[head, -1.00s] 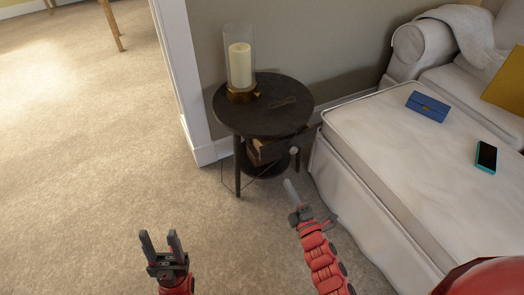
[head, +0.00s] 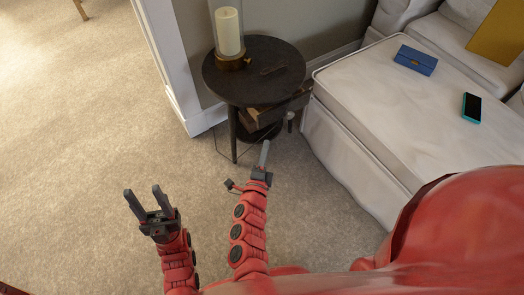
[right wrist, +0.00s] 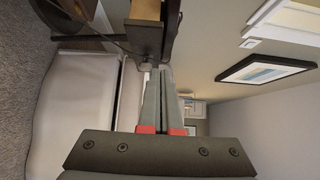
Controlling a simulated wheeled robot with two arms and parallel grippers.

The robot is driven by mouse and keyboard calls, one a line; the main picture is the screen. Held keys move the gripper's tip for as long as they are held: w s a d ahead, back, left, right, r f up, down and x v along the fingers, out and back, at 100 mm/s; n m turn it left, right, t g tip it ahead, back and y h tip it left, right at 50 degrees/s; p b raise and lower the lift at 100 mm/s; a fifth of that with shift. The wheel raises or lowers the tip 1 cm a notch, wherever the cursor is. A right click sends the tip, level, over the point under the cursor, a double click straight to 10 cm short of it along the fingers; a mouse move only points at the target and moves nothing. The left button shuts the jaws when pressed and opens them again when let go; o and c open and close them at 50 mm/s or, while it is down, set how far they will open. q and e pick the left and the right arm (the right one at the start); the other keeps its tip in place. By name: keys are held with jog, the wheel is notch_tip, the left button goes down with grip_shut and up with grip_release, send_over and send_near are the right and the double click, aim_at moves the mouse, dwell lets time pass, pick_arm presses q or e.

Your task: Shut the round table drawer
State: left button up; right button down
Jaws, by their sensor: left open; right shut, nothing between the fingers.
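The dark round table (head: 225,82) stands against the wall. Its drawer (head: 268,114) sticks out below the top on the right side, partly open, with a knob (head: 290,115) on its front. The right wrist view shows the open drawer (right wrist: 151,32) at the top, with pale wood inside, and the knob (right wrist: 147,61) close to the fingertips; I cannot tell if they touch. My right gripper (head: 265,146) is shut and empty, in front of and below the drawer in the head view. My left gripper (head: 143,191) is open and empty over the carpet, away from the table.
A white ottoman (head: 345,92) stands close on the right, bearing a blue purse (head: 415,60) and a phone (head: 471,107). Carpet on the left is free.

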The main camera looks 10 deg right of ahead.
aim_at(264, 116)
jog(key=w, duration=0.2)
jog(key=w+d+b, duration=0.1)
jog(key=w, duration=0.2)
jog(key=w+b, duration=0.1)
jog(key=w, duration=0.2)
jog(key=shift+w+d+f, duration=0.1)
jog(key=shift+w+d, duration=0.15)
jog(key=shift+d, duration=0.05)
jog(key=shift+w+a+b, duration=0.2)
jog(key=shift+w+b, duration=0.1)
jog(key=shift+w, duration=0.1)
